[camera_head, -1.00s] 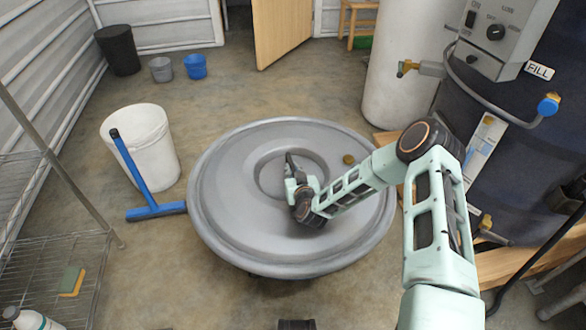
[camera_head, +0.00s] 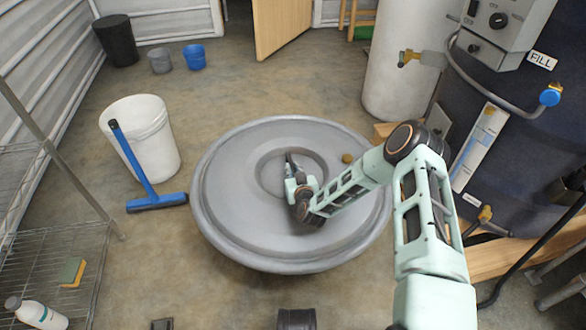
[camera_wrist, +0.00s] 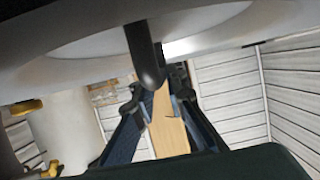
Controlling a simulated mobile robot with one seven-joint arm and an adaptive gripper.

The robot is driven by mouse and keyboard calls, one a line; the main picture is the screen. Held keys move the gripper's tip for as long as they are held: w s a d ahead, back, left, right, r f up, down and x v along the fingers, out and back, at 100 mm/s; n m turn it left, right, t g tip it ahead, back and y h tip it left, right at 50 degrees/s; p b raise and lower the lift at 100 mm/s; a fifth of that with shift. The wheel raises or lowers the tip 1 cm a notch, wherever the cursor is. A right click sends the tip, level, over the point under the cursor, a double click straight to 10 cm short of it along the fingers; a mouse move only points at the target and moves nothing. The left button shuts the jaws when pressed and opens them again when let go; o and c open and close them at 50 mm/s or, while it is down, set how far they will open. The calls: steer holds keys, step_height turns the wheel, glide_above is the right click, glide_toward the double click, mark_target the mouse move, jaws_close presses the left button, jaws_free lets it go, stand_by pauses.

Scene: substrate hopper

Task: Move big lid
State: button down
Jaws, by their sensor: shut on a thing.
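The big lid (camera_head: 225,225) is a wide, round grey disc with a raised rim and a ringed centre, in the middle of the head view. My gripper (camera_head: 291,168) is at its centre and shut on its handle, which the gripper mostly hides. In the wrist view my gripper's two dark fingers (camera_wrist: 160,88) are on either side of the dark handle (camera_wrist: 148,65). The pale lid surface (camera_wrist: 80,45) spans the top of that view. What lies under the lid is hidden.
A white bucket (camera_head: 150,150) and blue squeegee (camera_head: 157,201) stand left of the lid. A wire shelf (camera_head: 60,250) is at left. A dark tank (camera_head: 535,130) with pipes is close on the right. Open floor lies behind the lid, towards a wooden door (camera_head: 281,25).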

steer(key=shift+w+r, duration=0.2)
steer(key=shift+r, duration=0.1)
steer(key=c, duration=2)
jaws_free()
steer(key=shift+o, duration=0.8)
steer(key=shift+s+f, duration=0.3)
steer(key=shift+f, duration=0.1)
steer(key=shift+s+d+r, duration=0.1)
steer(key=shift+s+r, duration=0.15)
steer(key=shift+s, duration=0.15)
steer(key=v, duration=1.1)
steer(key=shift+w+r, duration=0.15)
steer(key=shift+r, duration=0.05)
